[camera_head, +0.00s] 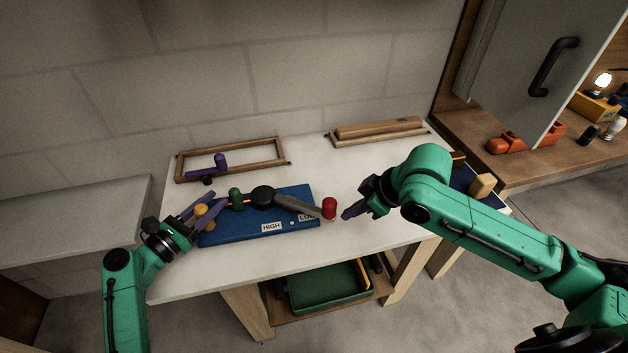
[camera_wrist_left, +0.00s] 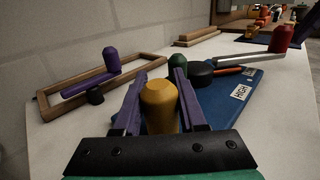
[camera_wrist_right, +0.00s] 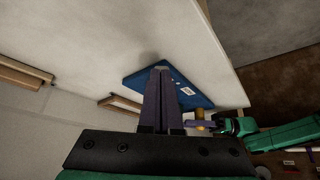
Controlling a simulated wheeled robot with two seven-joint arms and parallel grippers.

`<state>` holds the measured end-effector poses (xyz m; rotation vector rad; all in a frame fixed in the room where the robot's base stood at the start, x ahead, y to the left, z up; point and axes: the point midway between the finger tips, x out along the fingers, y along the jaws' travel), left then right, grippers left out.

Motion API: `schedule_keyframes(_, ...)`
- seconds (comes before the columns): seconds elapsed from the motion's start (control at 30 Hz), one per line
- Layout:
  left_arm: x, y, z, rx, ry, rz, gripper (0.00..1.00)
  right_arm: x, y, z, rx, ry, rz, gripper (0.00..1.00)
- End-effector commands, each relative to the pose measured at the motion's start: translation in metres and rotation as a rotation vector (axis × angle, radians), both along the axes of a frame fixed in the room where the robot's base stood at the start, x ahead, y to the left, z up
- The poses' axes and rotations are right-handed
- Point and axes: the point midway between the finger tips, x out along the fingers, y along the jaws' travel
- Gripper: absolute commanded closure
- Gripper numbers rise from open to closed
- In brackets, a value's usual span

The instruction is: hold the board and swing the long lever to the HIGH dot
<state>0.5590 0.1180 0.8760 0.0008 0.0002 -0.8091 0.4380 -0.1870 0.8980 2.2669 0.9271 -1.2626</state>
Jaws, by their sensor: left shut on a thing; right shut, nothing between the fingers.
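The blue board (camera_head: 245,232) lies on the white table. Its grey long lever (camera_head: 297,206) runs from a black hub (camera_head: 263,195) to the right, ending in a red knob (camera_head: 329,208) just past the board's right edge. A small pale dot (camera_head: 292,223) lies between the labels. My left gripper (camera_wrist_left: 158,88) is shut around the yellow post (camera_wrist_left: 158,108) at the board's left end. My right gripper (camera_head: 346,214) is shut and empty, just right of the red knob.
A green knob (camera_head: 236,198) stands left of the hub. A wooden frame (camera_head: 230,158) with a purple lever (camera_head: 219,163) lies at the back left. Wooden strips (camera_head: 377,130) lie at the back right. A tan block (camera_head: 482,185) is beyond my right arm. Table in front of the strips is clear.

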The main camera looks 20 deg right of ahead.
Motion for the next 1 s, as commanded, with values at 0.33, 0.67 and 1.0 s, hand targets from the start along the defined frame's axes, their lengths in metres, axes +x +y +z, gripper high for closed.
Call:
schedule_keyframes(0.33, 0.000, 0.000, -0.002, 0.001, 0.003, 0.000, 1.00, -0.005, 0.001, 0.000, 0.000, 0.000, 0.002, 1.00)
schedule_keyframes(0.67, 0.000, 0.000, -0.002, 0.001, 0.003, 0.000, 1.00, 0.006, 0.001, 0.001, 0.001, -0.002, 0.001, 1.00)
schedule_keyframes(1.0, 0.000, 0.000, -0.002, 0.001, 0.003, 0.000, 1.00, 0.008, 0.000, 0.029, -0.001, -0.002, 0.002, 1.00)
